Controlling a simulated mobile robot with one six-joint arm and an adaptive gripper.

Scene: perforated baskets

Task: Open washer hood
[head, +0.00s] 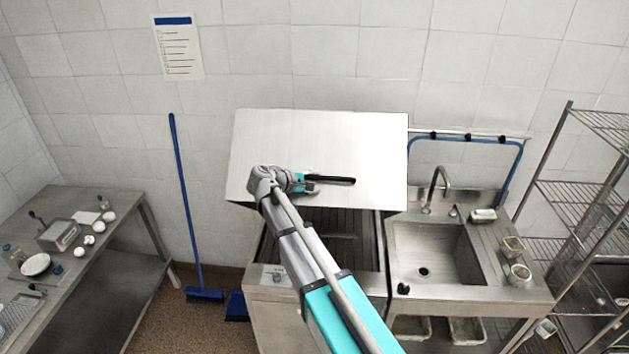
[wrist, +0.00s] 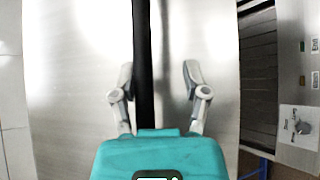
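The washer hood (head: 315,140) is a large steel panel, tilted up, with the dark washer interior (head: 345,240) showing below it. A black bar handle (head: 335,179) runs across the hood; it also shows in the wrist view (wrist: 142,55). My gripper (head: 311,184) is at the left part of the handle. In the wrist view my gripper (wrist: 158,78) has its two fingers spread, with the handle between them in the picture, nearer the left finger. I cannot tell whether a finger touches it.
A sink (head: 435,250) with a tap stands right of the washer (head: 280,300), and a wire rack (head: 590,190) is at the far right. A steel table (head: 95,270) with small items stands left. A blue broom (head: 184,200) leans on the wall.

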